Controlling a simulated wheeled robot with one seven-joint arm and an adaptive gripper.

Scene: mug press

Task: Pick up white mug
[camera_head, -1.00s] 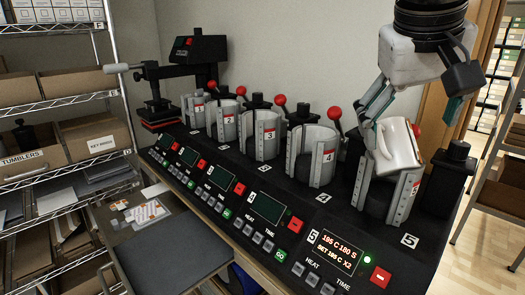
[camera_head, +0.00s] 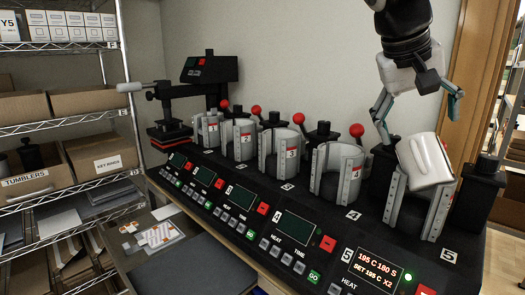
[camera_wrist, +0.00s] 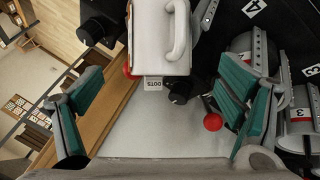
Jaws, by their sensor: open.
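The white mug (camera_head: 428,160) sits tilted on top of the heat press numbered 5 (camera_head: 398,205) at the right of the head view. In the wrist view the mug (camera_wrist: 150,45) is at the top centre, its handle on its right side. My gripper (camera_head: 420,122) is open above the mug with its teal-padded fingers spread wide. In the wrist view my gripper (camera_wrist: 160,105) has a finger on either side, and the mug lies beyond them, not clasped. Whether the left finger touches the mug in the head view is unclear. The mug's far side is hidden.
A row of numbered presses runs left, including press 4 (camera_head: 338,172), with red-knobbed levers such as this knob (camera_head: 357,130) near my left finger. A black post (camera_head: 482,185) stands right of press 5. A flat press (camera_head: 168,115) and shelves (camera_head: 65,130) are at left.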

